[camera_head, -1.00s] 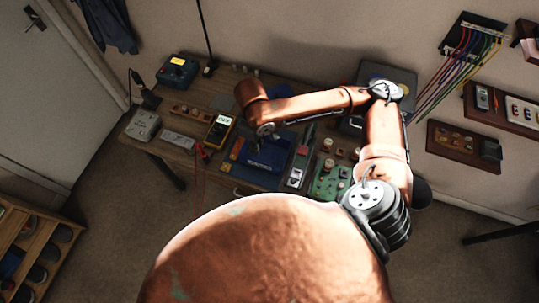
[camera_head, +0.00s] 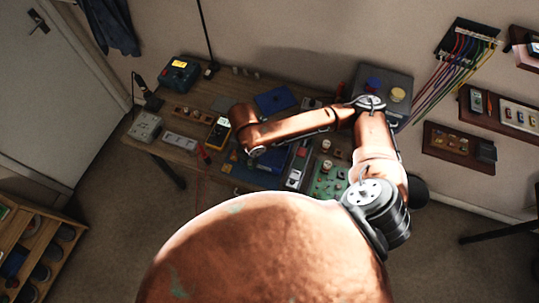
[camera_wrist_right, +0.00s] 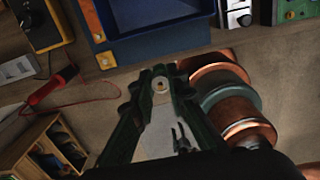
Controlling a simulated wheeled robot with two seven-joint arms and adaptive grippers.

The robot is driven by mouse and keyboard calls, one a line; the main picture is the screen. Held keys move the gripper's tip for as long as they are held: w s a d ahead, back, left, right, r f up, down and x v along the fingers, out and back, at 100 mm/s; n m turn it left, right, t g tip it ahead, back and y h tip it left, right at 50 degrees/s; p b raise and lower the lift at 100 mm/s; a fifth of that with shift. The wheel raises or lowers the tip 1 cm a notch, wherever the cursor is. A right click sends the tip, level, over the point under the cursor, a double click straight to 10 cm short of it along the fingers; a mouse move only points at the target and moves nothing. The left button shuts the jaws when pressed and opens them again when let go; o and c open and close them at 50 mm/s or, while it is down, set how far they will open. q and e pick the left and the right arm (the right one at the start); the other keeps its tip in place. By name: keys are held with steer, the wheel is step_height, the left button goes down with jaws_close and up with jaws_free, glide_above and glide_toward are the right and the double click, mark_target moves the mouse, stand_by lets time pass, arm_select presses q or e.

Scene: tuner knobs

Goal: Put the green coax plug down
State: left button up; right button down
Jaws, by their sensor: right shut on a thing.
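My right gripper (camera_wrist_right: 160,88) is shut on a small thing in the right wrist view. A pale, round metal end (camera_wrist_right: 160,85) with a dark centre shows between the fingertips; I take it for the green coax plug, though its green is not clear. A blue tray (camera_wrist_right: 165,47) lies beyond the fingertips, apart from them in the picture. In the head view my right arm reaches over the workbench, its wrist by the blue tray (camera_head: 273,167); the fingers and plug are too small and dark to make out. My left gripper is not in view.
A yellow meter (camera_head: 219,131) and red-handled tool stand left of the tray. A green circuit board (camera_head: 328,182) with knobs lies right of it. A blue panel (camera_head: 275,102) and a grey case (camera_head: 380,82) are behind. The bench's front edge is close.

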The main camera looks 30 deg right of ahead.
steer(key=w+d+f, duration=0.1)
steer(key=d+f, duration=0.2)
steer(key=d, duration=0.1)
steer(key=w+d+f, duration=0.1)
steer(key=d+f, duration=0.2)
steer(key=d, duration=0.1)
steer(key=w+d+f, duration=0.1)
steer(key=d+f, duration=0.2)
steer(key=d, duration=0.1)
steer(key=shift+w, duration=0.1)
steer(key=shift+d+f, duration=0.1)
steer(key=shift+f, duration=1.55)
steer(key=shift+f, duration=0.1)
steer(key=c, duration=1.9)
jaws_free()
step_height(320, 180, up, 12)
steer(key=shift+p, duration=0.35)
